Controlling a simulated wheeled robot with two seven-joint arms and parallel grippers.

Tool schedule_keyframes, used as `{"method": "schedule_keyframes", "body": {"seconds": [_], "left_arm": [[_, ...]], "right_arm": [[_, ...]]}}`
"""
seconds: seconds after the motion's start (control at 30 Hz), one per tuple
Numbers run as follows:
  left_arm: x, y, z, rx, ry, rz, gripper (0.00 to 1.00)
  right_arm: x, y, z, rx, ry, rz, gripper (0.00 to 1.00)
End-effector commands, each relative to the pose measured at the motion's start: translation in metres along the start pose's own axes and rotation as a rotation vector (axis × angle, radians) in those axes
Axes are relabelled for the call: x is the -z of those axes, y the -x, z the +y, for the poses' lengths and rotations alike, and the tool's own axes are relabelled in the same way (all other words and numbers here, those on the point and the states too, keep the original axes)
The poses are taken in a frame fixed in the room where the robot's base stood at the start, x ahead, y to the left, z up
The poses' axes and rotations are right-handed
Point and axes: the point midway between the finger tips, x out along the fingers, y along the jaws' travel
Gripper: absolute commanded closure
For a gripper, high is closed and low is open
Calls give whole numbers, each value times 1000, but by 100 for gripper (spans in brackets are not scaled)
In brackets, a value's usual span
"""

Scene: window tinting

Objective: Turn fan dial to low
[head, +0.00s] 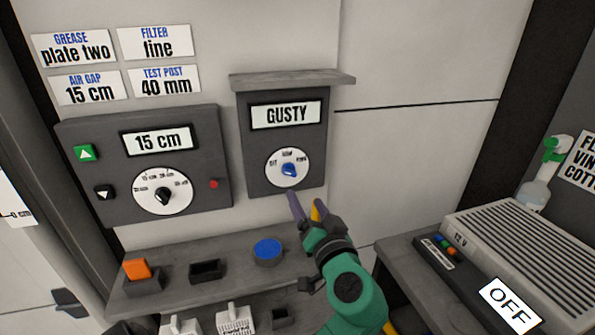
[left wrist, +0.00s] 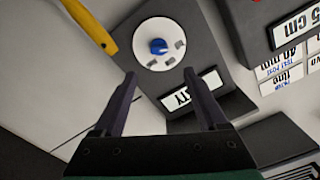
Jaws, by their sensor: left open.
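The fan dial is a white disc (head: 288,167) with a blue knob (head: 289,170), on a dark grey panel (head: 248,178) whose display (head: 286,115) reads "GUSTY". The knob's pointer appears roughly upward in the head view; the small labels around it are hard to read. My left gripper (head: 307,209), on a green arm, is just below and right of the dial, apart from it. In the left wrist view the left gripper (left wrist: 160,76) is open and empty, with the blue knob (left wrist: 158,46) beyond the fingertips, roughly between them. My right gripper is not in view.
A second panel (head: 108,135) reading "15 cm", with its own dial (head: 163,191), is to the left. A shelf (head: 225,272) below carries a blue button (head: 268,250) and an orange block (head: 136,268). A yellow bar (left wrist: 92,25) is close beside the dial in the wrist view.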

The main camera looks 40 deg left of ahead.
Motion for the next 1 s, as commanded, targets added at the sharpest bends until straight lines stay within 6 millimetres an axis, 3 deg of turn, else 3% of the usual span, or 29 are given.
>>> {"method": "schedule_keyframes", "body": {"seconds": [0.1, 0.4, 0.57, 0.8, 0.87, 1.0], "left_arm": [[6, -31, -3, 3, -6, 1, 25], [4, -107, -2, 0, -6, 0, 25], [1, -124, 0, -3, -3, 0, 25], [0, -126, 1, -4, -3, -1, 25], [0, -126, 1, -4, -3, -1, 44], [0, -126, 1, -4, -4, -1, 98]], "right_arm": [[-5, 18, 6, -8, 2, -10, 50], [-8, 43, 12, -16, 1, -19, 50], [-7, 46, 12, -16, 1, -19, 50], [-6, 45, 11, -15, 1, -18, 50], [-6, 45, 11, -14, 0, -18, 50], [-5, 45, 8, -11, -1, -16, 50]]}}
